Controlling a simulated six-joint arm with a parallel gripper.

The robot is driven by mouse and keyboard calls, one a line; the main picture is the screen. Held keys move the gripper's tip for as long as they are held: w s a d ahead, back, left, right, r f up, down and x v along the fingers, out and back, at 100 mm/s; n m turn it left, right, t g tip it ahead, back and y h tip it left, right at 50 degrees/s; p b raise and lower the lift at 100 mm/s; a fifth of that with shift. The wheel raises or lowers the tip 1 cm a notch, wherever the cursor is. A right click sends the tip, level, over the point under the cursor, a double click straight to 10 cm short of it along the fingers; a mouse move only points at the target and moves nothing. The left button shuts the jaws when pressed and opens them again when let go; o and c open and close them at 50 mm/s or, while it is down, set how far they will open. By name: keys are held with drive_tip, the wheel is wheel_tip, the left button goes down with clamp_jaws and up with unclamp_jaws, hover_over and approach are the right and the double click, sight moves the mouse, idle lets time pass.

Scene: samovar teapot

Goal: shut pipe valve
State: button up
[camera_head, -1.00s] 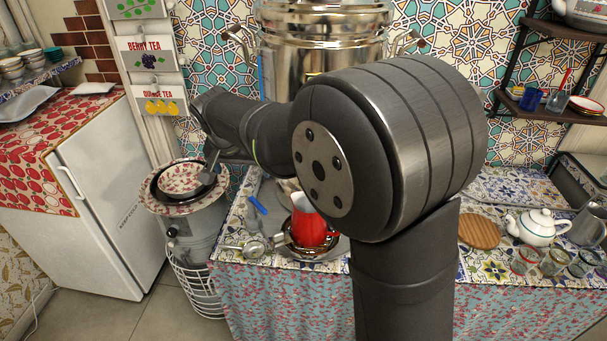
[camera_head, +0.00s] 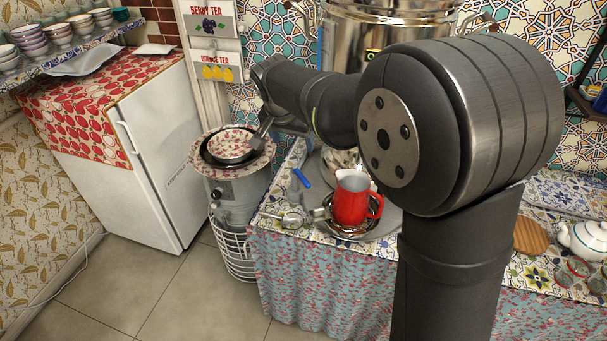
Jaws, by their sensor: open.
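A blue lever-like piece (camera_head: 301,178) sits on a small grey fitting at the left edge of the patterned table, left of the red jug. It may be the pipe valve, but it is too small to be sure. My gripper (camera_head: 259,141) is at the far end of my arm, by the right side of a patterned bowl (camera_head: 231,143) on the grey cylinder. It is small in the picture, to the upper left of the blue piece and apart from it. It looks empty and open. I cannot tell whether it touches the bowl.
A red jug (camera_head: 351,200) stands in a metal dish right of the blue piece. A large metal samovar (camera_head: 372,45) stands behind my arm. A grey cylinder (camera_head: 236,194) is beside the table. A white fridge (camera_head: 158,150) stands left. A white teapot (camera_head: 585,240) is far right.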

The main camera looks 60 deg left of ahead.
sight(301, 177)
drive_tip(key=w+f+m+h, duration=0.1)
drive_tip(key=w+f+m, duration=0.1)
drive_tip(key=w+a+f+m+h, duration=0.1)
drive_tip(key=w+f+m, duration=0.1)
drive_tip(key=f+m, duration=0.1)
drive_tip(key=w+a+f+m+h, duration=0.1)
drive_tip(key=w+f+m, duration=0.1)
drive_tip(key=w+m, duration=0.1)
drive_tip(key=shift+w+a+f+t, duration=0.1)
drive_tip(key=shift+f+t, duration=0.05)
drive_tip(key=shift+t, duration=0.15)
clamp_jaws()
wheel_tip(301, 177, down, 9)
drive_tip(key=shift+s+f, duration=0.15)
drive_tip(key=shift+s, duration=0.15)
